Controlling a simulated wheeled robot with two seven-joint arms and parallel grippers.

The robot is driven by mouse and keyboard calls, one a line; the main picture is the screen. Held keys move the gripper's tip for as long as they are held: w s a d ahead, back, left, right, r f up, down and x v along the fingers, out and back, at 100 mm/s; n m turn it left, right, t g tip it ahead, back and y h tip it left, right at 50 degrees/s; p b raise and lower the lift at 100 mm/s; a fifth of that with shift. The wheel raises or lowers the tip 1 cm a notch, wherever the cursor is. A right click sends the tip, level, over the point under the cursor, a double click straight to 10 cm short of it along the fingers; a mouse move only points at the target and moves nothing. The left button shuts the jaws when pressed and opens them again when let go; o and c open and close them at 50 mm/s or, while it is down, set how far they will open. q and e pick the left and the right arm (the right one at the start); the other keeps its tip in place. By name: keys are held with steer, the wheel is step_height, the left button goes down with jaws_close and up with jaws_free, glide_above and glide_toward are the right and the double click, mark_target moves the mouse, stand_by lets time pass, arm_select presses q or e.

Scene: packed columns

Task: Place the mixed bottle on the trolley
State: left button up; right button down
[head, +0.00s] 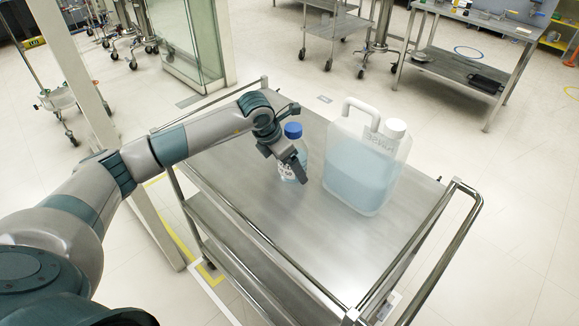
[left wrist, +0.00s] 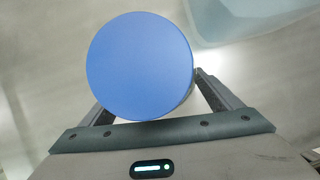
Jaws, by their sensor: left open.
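The bottle (head: 292,160), clear with a blue cap, stands upright on the metal top of the trolley (head: 240,215). Its blue cap (left wrist: 140,65) fills the middle of the left wrist view. My left gripper (head: 298,172) is open at the bottle, with its fingers on either side of it, below the cap. In the head view the gripper hides part of the bottle's body. Whether a finger touches the bottle I cannot tell. My right gripper is not in view.
A large jug (head: 365,165) with bluish liquid and a white cap stands on the trolley just right of the bottle. The trolley's front and right top are clear. A steel side table (head: 470,70) stands at the back right.

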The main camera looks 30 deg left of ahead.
arm_select(q)
steer(key=b+v, duration=0.4)
steer(key=v, duration=0.7)
steer(key=shift+d, duration=0.1)
stand_by(0.4)
